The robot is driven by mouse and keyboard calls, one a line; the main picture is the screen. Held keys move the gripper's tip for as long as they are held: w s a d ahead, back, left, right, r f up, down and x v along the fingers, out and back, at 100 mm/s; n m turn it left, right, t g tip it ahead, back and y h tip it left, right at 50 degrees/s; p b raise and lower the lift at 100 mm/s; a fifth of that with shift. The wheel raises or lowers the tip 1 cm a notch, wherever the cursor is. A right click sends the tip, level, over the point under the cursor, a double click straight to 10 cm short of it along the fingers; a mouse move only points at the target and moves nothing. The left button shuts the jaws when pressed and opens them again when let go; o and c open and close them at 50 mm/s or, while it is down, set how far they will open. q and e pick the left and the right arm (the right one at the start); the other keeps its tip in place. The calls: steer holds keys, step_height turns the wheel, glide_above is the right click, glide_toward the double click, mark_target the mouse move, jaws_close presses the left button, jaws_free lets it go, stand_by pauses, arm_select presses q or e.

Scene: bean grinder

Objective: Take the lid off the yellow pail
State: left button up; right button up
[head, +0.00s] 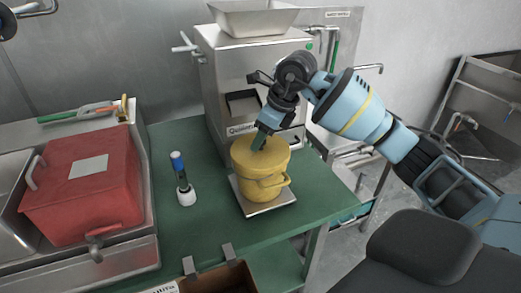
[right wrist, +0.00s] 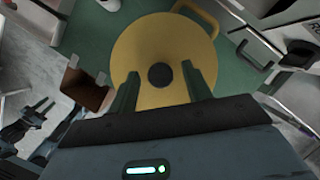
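The yellow pail (head: 259,186) stands upright on a metal plate, with its round yellow lid (head: 272,155) on top. A side handle shows at its right. In the right wrist view the lid (right wrist: 150,45) faces the camera, with a dark round knob (right wrist: 160,75) at its centre. My right gripper (head: 261,141) reaches down over the lid from above. In the right wrist view the right gripper (right wrist: 160,88) is open, its fingers apart on either side of the knob. A dark pronged shape at the left of that view may be my left gripper (right wrist: 42,110); its state is unclear.
The grinder (head: 220,85) stands close behind the pail. A bottle with a blue cap (head: 178,163) stands left of it in a white holder. A red box (head: 85,190) is at the left. An open brown box (head: 225,280) is at the front. Green tabletop (head: 215,220) is clear between.

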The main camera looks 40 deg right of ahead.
steer(key=c, duration=0.9)
arm_select(q)
steer(key=shift+s, duration=0.4)
arm_select(e)
steer(key=shift+c, duration=0.2)
arm_select(q)
steer(key=shift+f, duration=0.1)
arm_select(e)
steer(key=shift+r, duration=0.15)
